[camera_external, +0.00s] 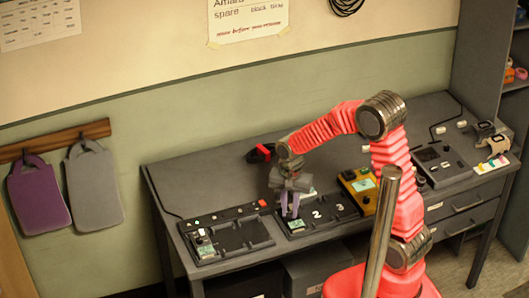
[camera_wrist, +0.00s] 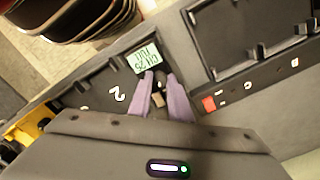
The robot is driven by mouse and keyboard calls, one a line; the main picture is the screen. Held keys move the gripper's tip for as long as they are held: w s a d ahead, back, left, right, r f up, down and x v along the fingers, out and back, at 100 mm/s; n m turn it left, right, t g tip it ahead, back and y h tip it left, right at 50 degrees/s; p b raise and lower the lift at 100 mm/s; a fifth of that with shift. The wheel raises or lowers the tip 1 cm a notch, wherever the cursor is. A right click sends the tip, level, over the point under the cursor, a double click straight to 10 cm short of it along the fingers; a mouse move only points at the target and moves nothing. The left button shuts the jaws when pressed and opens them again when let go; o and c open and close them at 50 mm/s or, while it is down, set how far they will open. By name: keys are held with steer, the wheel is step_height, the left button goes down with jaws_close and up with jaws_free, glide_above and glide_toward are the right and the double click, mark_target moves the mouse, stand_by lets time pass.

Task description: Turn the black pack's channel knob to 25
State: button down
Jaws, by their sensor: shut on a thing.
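The black pack shows as a small dark body with a pale green display (camera_wrist: 143,60) in the wrist view. The display is upside down there and its small text looks like CH 25. In the external view the black pack (camera_external: 296,225) sits at the left end of the numbered tray (camera_external: 330,222), left of the 2. My gripper (camera_external: 290,212) points down over it, with purple fingers. In the wrist view my gripper (camera_wrist: 160,88) is shut on the small knob (camera_wrist: 158,100), which shows between its fingertips. The knob's pointer cannot be made out.
A left tray (camera_external: 240,238) holds another pack (camera_external: 204,247) with a pale display. A yellow device (camera_external: 360,190) stands right of the numbered tray. A dark unit (camera_external: 440,165) is further right. A red-and-black item (camera_external: 260,153) lies at the back.

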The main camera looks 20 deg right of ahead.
mark_target(290, 213)
stand_by(0.5)
steer(key=c, duration=1.6)
jaws_free()
steer(key=shift+r, duration=0.1)
step_height(290, 213, up, 14)
steer(key=shift+f, duration=0.25)
